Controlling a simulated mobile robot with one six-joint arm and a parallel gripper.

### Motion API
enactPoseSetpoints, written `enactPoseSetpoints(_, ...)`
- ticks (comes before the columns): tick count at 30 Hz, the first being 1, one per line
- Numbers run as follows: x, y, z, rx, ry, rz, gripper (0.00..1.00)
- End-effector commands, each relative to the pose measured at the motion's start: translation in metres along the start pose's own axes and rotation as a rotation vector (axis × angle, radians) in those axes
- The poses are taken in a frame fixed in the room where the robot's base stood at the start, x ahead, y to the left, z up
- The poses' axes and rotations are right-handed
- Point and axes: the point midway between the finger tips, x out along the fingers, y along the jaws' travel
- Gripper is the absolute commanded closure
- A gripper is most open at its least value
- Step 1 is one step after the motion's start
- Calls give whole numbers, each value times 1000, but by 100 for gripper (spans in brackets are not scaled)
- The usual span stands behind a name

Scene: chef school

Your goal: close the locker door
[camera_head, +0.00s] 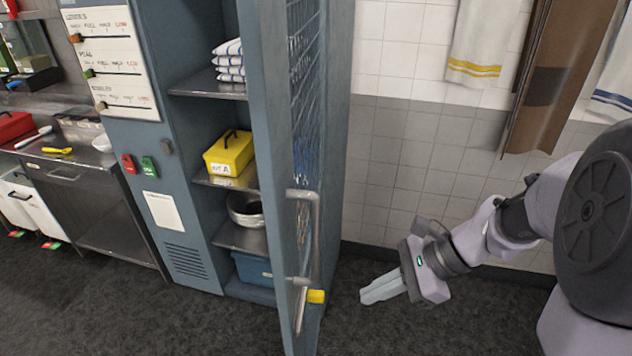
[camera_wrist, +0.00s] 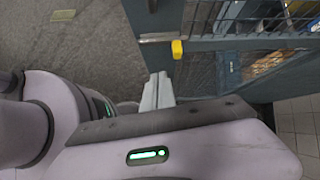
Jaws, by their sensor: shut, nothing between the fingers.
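The locker (camera_head: 182,200) is blue-grey and stands left of centre in the head view. Its door (camera_head: 270,130) is swung open toward me, with a wire mesh panel, a long grey bar handle (camera_head: 316,235) and a yellow-tipped latch (camera_head: 316,296) low down. In the wrist view the door (camera_wrist: 205,47) crosses the top and the yellow tip (camera_wrist: 177,49) hangs just above my fingers. My gripper (camera_head: 368,296) is shut and empty, low over the floor to the right of the door. The fingers also show in the wrist view (camera_wrist: 157,88), apparently apart from the door.
Locker shelves hold folded towels (camera_head: 229,60), a yellow box (camera_head: 229,153), bowls (camera_head: 246,209) and a blue bin (camera_head: 252,270). A tiled wall (camera_head: 400,130) with hanging towels (camera_head: 480,45) and a brown apron (camera_head: 560,70) is behind my arm. A steel counter (camera_head: 75,165) stands left. Dark floor is open in front.

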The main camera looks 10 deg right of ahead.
Motion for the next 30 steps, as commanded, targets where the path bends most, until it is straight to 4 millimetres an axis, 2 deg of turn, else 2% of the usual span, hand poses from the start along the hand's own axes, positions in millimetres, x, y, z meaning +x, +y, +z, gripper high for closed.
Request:
enactPoseSetpoints(1,-11,-7,1,74,-40,-8,100)
enactPoseSetpoints(5,-7,-15,-8,156,-89,-21,100)
enactPoseSetpoints(8,10,-14,-9,154,-89,-18,100)
enactPoseSetpoints(20,97,-15,-3,151,-86,-15,100)
enactPoseSetpoints(24,111,-18,16,147,-85,-17,100)
enactPoseSetpoints(30,120,-20,27,149,-84,-18,100)
